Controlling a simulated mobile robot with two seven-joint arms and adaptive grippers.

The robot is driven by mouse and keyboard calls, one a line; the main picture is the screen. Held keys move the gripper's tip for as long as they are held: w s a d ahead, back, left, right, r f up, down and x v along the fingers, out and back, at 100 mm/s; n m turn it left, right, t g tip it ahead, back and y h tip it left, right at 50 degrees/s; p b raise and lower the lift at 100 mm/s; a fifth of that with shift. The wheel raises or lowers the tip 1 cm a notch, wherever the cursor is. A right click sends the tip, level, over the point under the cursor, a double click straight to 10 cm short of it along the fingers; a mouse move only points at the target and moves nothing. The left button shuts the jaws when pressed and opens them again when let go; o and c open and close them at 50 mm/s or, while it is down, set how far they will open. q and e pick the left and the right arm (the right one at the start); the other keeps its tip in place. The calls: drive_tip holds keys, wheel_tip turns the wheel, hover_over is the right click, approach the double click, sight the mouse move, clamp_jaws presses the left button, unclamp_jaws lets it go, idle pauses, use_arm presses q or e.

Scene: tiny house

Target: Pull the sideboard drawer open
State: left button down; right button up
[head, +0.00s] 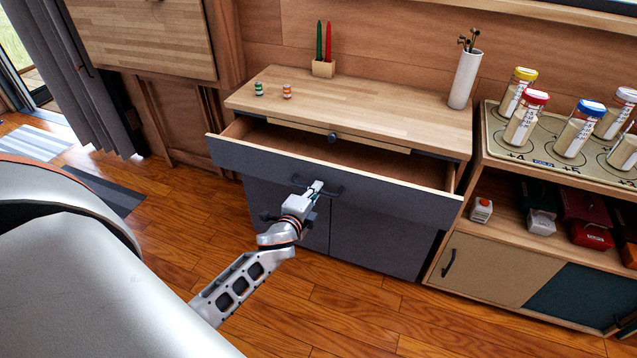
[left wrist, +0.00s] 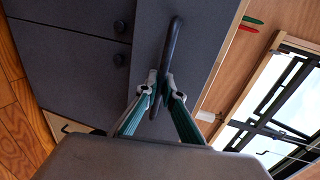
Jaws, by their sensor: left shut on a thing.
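The sideboard (head: 400,123) has a light wood top and dark grey fronts. Its wide drawer (head: 400,200) stands pulled out, with its open inside showing between the front and the sideboard body. My left gripper (head: 315,188) is at the dark bar handle (head: 334,190) on the drawer front. In the left wrist view, the two fingers of the gripper (left wrist: 163,90) close around the handle (left wrist: 174,45). Below the drawer are two grey doors, partly hidden by my left arm. My right gripper is not in view.
On the sideboard stand a candle holder (head: 323,68), a white vase (head: 465,80) and two small jars (head: 287,91). A shelf unit with several labelled jars adjoins on the right. The wooden floor (head: 340,310) in front is clear.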

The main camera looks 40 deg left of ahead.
use_arm(q)
drive_tip(key=f+v, duration=0.2)
drive_tip(key=v, duration=0.7)
drive_tip(key=shift+s+p, duration=0.3)
drive_tip(key=shift+p, duration=0.05)
drive_tip(key=shift+r, duration=0.1)
drive_tip(key=c, duration=2.2)
unclamp_jaws()
drive_tip(key=v, duration=1.2)
